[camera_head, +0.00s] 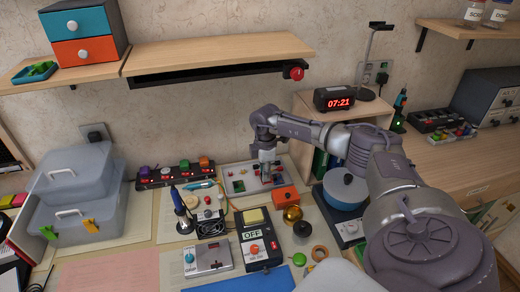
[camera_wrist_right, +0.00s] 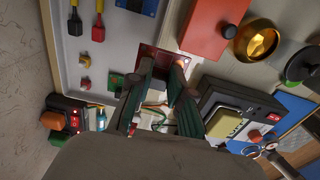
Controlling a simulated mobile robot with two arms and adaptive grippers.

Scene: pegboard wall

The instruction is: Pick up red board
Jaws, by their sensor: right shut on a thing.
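The red board (camera_wrist_right: 158,58) is a small dark red plate at the edge of the light tray, seen in the wrist view. My right gripper (camera_wrist_right: 164,66) is shut on it, with the fingertips at its near part. In the head view my right gripper (camera_head: 267,178) points down over the right side of the light tray (camera_head: 232,172), and it mostly hides the board. I cannot tell whether the board is clear of the surface. My left gripper is not in view.
An orange-red box (camera_head: 285,199) and a brass bowl (camera_head: 292,215) stand close to the right gripper. A black device with an OFF sign (camera_head: 256,238) is in front. A small green board (camera_wrist_right: 117,82) lies beside the red one. A shelf (camera_head: 215,55) overhangs the bench behind.

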